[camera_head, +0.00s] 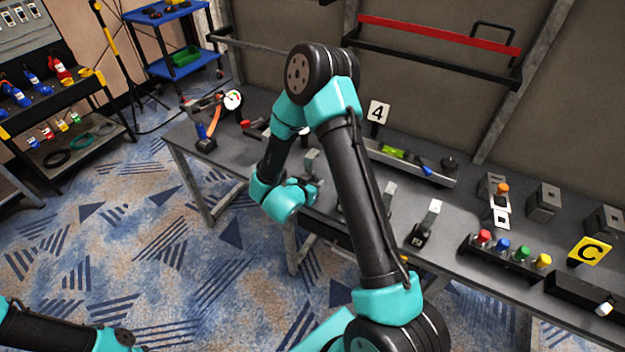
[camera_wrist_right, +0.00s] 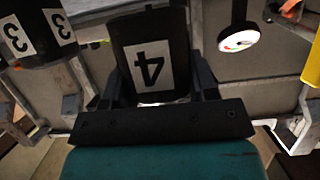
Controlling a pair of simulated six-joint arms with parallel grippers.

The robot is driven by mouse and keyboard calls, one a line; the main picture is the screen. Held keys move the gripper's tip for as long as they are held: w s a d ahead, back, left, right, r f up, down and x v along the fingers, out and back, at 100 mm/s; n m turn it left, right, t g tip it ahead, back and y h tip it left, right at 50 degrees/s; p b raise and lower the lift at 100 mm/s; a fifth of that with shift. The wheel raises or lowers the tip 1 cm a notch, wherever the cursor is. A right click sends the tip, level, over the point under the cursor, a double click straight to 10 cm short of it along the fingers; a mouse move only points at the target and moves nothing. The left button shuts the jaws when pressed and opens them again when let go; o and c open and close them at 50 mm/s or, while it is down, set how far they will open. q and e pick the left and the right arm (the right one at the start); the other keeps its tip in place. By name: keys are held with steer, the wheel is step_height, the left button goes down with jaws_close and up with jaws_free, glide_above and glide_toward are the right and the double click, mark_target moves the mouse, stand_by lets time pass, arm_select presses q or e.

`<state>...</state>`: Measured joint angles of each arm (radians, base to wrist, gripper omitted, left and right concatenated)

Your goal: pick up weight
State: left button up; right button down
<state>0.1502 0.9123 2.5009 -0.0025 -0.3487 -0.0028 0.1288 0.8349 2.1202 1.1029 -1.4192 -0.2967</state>
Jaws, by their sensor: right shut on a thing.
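A black weight with a white label reading 4 (camera_wrist_right: 150,55) stands out in the right wrist view, its number upside down. My right gripper (camera_wrist_right: 155,75) has one finger on each side of it and is shut on it. In the head view my right gripper (camera_head: 314,182) is small and partly hidden behind my wrist, above the bench's near edge. I cannot tell from that view how high the weight is. My left arm shows only at the lower left corner; its gripper is out of view.

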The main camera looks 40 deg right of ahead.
steer(key=s+a+r, duration=0.1)
steer(key=s+a, duration=0.7)
steer(key=s, duration=0.2)
steer(key=shift+s+a+r, duration=0.15)
steer(key=shift+a, duration=0.15)
steer(key=w+d+r, duration=0.3)
steer(key=w+d, duration=0.3)
steer(key=d, duration=0.1)
steer(key=w+d+r, duration=0.3)
steer(key=w+d, duration=0.4)
steer(key=w+d+r, duration=0.3)
steer(key=d+r, duration=1.2)
steer(key=d, duration=0.3)
steer(key=shift+w, duration=0.15)
steer(key=shift+d, duration=0.1)
